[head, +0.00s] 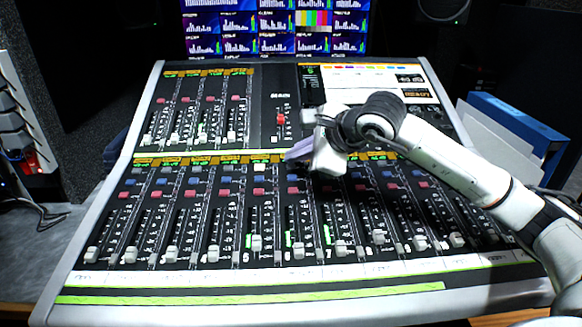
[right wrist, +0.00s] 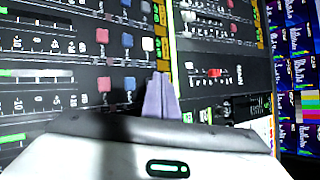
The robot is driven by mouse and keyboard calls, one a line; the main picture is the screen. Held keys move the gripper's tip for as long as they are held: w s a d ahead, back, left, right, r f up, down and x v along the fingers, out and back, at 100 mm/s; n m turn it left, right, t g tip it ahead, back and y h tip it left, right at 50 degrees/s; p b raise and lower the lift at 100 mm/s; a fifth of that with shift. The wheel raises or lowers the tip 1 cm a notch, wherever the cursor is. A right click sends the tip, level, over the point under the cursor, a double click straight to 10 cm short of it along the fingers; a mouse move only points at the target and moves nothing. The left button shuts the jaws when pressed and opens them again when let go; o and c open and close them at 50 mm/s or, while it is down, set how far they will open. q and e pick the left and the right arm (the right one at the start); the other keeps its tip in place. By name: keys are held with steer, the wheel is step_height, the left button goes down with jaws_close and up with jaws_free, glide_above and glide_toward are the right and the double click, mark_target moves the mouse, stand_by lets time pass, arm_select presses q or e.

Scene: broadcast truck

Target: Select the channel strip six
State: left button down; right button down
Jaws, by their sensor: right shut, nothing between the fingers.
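The mixing console (head: 140,265) has a lower row of channel strips with faders and small buttons. Strip six (head: 299,252) is marked 6 beside its white fader, with a red button (head: 292,190) above. My right gripper (head: 292,156) is shut and empty, its purple-grey fingertips over the top end of strip six. In the right wrist view the fingertips (right wrist: 160,85) lie beside a blue button (right wrist: 130,83) and a red button (right wrist: 103,84), covering what lies beyond them. Whether they touch the panel I cannot tell. My left gripper is not in view.
Strip five has a pale button (head: 259,167) close by on the left. The upper section holds more faders, including a red main fader (head: 281,118). Monitors (head: 275,28) stand behind the console. A blue binder (head: 515,120) stands at its right.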

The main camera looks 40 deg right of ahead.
steer(key=shift+f+b, duration=0.4)
steer(key=shift+b, duration=0.1)
stand_by(0.5)
steer(key=shift+r, duration=0.1)
stand_by(0.3)
steer(key=shift+r+p, duration=0.4)
steer(key=shift+r, duration=0.3)
steer(key=shift+r, duration=0.1)
steer(key=r+p, duration=0.2)
steer(key=r, duration=0.1)
steer(key=r+p, duration=0.1)
steer(key=shift+s+a+r, duration=0.2)
steer(key=shift+s+r, duration=0.15)
steer(key=shift+r, duration=0.05)
stand_by(0.6)
